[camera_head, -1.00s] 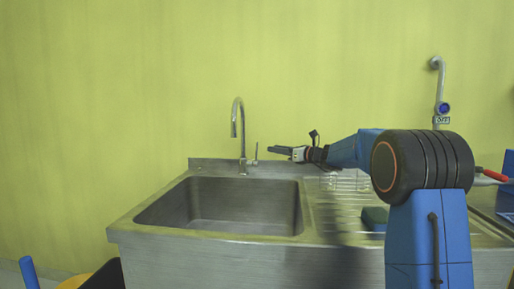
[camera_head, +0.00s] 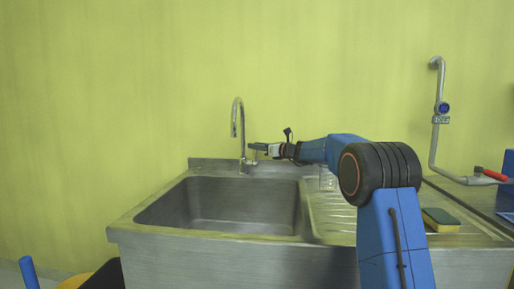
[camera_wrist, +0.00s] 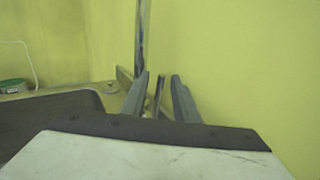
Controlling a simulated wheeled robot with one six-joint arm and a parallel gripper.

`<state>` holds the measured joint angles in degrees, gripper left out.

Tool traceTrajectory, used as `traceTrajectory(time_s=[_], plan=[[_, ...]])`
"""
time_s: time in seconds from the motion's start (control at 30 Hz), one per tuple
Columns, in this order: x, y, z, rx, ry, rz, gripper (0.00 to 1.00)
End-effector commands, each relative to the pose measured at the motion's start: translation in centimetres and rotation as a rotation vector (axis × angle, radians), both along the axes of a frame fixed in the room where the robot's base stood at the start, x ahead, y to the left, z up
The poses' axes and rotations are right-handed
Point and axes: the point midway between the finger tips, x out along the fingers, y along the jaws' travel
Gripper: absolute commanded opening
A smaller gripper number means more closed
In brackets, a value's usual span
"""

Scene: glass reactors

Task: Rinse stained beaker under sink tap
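The steel sink tap (camera_head: 238,120) stands behind the basin, and no water shows from its spout. My gripper (camera_head: 256,147) is at the tap's right side, by its thin lever. In the wrist view my gripper (camera_wrist: 158,92) is open, with the upright lever (camera_wrist: 158,95) between its two fingers and a gap visible on either side. The tap's column (camera_wrist: 140,45) rises just beyond. A clear glass vessel (camera_head: 327,180), perhaps the beaker, stands on the drainboard behind my arm, partly hidden. I cannot make out a stain on it.
The steel sink basin (camera_head: 220,205) looks empty. A yellow and green sponge (camera_head: 440,219) lies on the ribbed drainboard (camera_head: 335,222). A wall pipe (camera_head: 434,140) and a red-handled fitting (camera_head: 492,175) are at the right. The wall is close behind the tap.

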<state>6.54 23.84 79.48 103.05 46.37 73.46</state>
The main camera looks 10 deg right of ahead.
Motion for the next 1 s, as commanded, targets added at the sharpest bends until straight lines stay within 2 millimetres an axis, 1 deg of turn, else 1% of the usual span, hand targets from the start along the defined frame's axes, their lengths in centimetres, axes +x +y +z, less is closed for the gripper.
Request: traceTrajectory(time_s=[0.1,0.13,0.17,0.2,0.23,1.0], plan=[[-0.01,-0.02,-0.01,0.000,0.000,0.000,0.28],[-0.01,-0.02,-0.01,0.000,0.000,0.000,0.23],[-0.02,-0.03,-0.01,0.000,0.000,0.000,0.16],[-0.02,-0.03,-0.01,0.000,0.000,0.000,0.06],[-0.02,-0.03,-0.02,0.000,0.000,0.000,0.00],[-0.03,-0.06,-0.03,0.001,0.001,0.000,0.00]])
